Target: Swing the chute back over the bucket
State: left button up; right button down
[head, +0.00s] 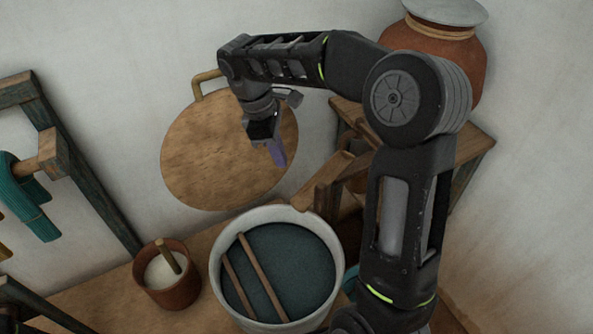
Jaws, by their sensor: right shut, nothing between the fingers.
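A pale bucket (217,262) holds dark blue-green contents, with two wooden sticks lying across it. A brown wooden piece that looks like the chute (324,182) slants down from the small wooden stand toward the bucket's back right rim. Its lower end appears at or just behind that rim; I cannot tell whether it reaches over the opening. My right gripper (277,152) points down, shut and empty, above and left of the chute and apart from it in the picture. My arm hides part of the stand. My left gripper is not in view.
A round wooden board (205,160) with a handle is behind my right gripper, against the wall. A clay pot (167,285) with white contents and a stick stands left of the bucket. A large lidded jar (462,55) stands at the back right.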

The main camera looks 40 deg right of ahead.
jog(key=b, duration=0.6)
send_near(307, 202)
jog(key=w+a, duration=0.1)
jog(key=w, duration=0.1)
jog(key=s+d+f+p, duration=0.2)
jog(key=s, duration=0.1)
jog(key=shift+d+f, duration=0.15)
jog(key=shift+s+d+f+p, duration=0.1)
jog(key=shift+s+d+p, duration=0.1)
jog(key=shift+d+p, duration=0.1)
jog(key=shift+s, duration=0.1)
